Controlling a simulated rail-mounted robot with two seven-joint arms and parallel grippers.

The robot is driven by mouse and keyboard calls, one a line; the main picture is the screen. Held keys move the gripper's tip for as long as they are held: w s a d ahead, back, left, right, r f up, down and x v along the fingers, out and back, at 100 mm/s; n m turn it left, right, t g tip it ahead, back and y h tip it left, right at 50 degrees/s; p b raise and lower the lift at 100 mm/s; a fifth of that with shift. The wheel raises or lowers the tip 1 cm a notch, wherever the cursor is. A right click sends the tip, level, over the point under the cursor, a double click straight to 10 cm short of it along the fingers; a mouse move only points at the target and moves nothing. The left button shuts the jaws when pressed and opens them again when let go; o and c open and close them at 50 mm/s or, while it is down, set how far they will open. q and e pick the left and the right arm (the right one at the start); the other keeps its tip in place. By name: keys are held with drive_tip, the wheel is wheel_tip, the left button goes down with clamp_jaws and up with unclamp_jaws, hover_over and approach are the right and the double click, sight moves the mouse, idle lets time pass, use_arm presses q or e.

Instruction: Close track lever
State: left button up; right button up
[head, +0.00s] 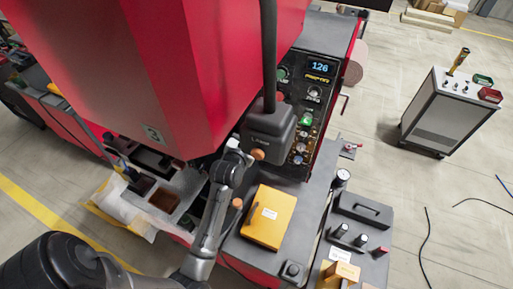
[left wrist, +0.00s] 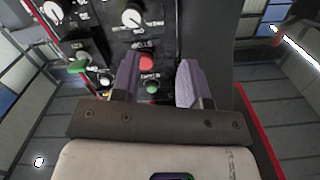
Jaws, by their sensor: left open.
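My left gripper (left wrist: 158,75) is open in the left wrist view, its two purple-grey fingers pointing at the dark control panel. A red button (left wrist: 146,63) and a green button (left wrist: 152,87) show between the fingers, with nothing gripped; whether the fingers touch the panel I cannot tell. In the head view my left arm reaches up toward the control panel (head: 318,78), but I cannot make out its fingers there. A small green handle or switch (left wrist: 78,67) is left of the fingers in the left wrist view. I cannot tell which part is the track lever. My right gripper is not in view.
The large red housing (head: 210,60) fills the upper left of the head view. A yellow box (head: 268,217) lies on the machine's ledge beside my arm. A dark block with a handle (head: 362,207) is further right. A grey cabinet (head: 450,112) stands apart on open floor.

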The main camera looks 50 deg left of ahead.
use_arm(q)
drive_tip(key=shift+s+d+f+m+g+h+p, duration=0.25)
drive_tip(key=shift+s+d+h, duration=0.2)
drive_tip(key=shift+d, duration=0.3)
drive_tip(key=shift+s+d+f+m+g+h+p, duration=0.1)
drive_tip(key=shift+s+d+f+m+g+h, duration=0.15)
drive_tip(key=shift+d+f+h, duration=0.35)
drive_tip(key=shift+s+d+f+m+g+h+p, duration=0.15)
drive_tip(key=shift+s+d+h, duration=0.25)
drive_tip(key=shift+d, duration=0.5)
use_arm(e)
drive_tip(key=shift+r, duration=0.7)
